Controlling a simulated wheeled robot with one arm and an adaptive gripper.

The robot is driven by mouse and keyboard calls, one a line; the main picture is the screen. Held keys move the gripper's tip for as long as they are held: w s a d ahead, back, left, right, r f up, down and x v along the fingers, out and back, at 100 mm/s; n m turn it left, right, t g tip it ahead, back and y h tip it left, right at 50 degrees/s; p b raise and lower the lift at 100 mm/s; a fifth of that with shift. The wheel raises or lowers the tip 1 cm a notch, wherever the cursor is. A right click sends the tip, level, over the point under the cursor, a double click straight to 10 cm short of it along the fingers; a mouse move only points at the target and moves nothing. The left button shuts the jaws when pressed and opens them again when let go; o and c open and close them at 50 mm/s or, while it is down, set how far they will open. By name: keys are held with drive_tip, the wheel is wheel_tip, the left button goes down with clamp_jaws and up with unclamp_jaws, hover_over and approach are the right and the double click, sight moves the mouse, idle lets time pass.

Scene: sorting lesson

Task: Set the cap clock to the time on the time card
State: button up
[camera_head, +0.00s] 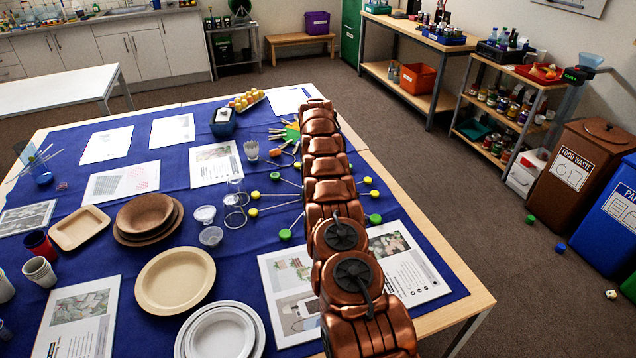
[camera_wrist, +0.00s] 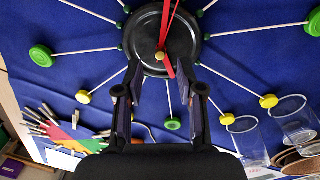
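The cap clock's black round face (camera_wrist: 138,38) lies at the top of the wrist view, with thin white sticks ending in green and yellow caps around it. In the head view my arm hides the face; several caps (camera_head: 285,234) show on both sides. I cannot make out a time card.
The blue cloth (camera_head: 240,262) holds printed sheets (camera_head: 215,165), plates (camera_head: 175,281) and clear cups (camera_head: 211,236) left of my arm. A multicoloured disc (camera_wrist: 72,133) with clothespins lies near the clock. Bins (camera_head: 575,165) and shelves stand beyond the table at right.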

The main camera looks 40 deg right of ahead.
drive_tip(key=shift+d+f+p, duration=0.1)
drive_tip(key=shift+f+p, duration=0.25)
drive_tip(key=shift+f, duration=1.25)
clamp_jaws()
